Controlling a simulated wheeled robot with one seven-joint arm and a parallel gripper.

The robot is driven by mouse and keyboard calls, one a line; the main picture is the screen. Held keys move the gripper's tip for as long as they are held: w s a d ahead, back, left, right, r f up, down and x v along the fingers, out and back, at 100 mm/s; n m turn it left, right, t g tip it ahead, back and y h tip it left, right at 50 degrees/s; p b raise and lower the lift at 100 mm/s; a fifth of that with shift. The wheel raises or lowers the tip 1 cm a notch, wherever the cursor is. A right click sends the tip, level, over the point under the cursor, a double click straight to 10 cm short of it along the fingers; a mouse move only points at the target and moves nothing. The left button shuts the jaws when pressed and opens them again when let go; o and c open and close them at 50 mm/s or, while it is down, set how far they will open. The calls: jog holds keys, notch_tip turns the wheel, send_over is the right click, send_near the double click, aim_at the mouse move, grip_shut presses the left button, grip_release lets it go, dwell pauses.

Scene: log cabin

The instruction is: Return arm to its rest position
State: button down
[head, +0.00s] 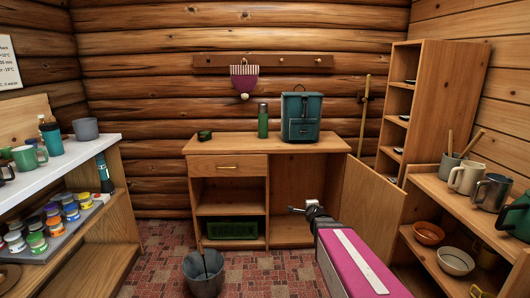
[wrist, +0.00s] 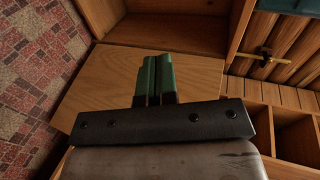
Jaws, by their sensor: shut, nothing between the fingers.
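My gripper (head: 296,210) is at the end of my magenta arm, in front of the open right compartment of the wooden cabinet (head: 228,168) in the head view. In the wrist view the two green fingers of my gripper (wrist: 156,76) are together with nothing between them. The open cabinet door (head: 372,203) is just to the right of my gripper in the head view. In the wrist view the door (wrist: 105,85) lies behind the fingers; I cannot tell how far apart they are.
A grey bucket (head: 204,274) stands on the patterned floor (head: 150,240). A white-topped shelf unit (head: 75,160) is at the left. A shelf with mugs and bowls (head: 408,243) is at the right. A teal backpack (head: 300,117) and a green bottle (head: 263,122) stand on the cabinet.

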jog(key=s+f+n+g, duration=0.4)
jog(key=s+n+g, duration=0.3)
jog(key=s, duration=0.4)
jog(key=s+a+f+n+g, duration=0.1)
jog(key=s+f+n+g, duration=0.3)
jog(key=s+n+g, duration=0.3)
jog(key=s+n, duration=0.3)
jog(key=s, duration=0.2)
jog(key=shift+s+a+f, duration=0.2)
jog(key=shift+s+f, duration=0.05)
jog(key=shift+f, duration=0.15)
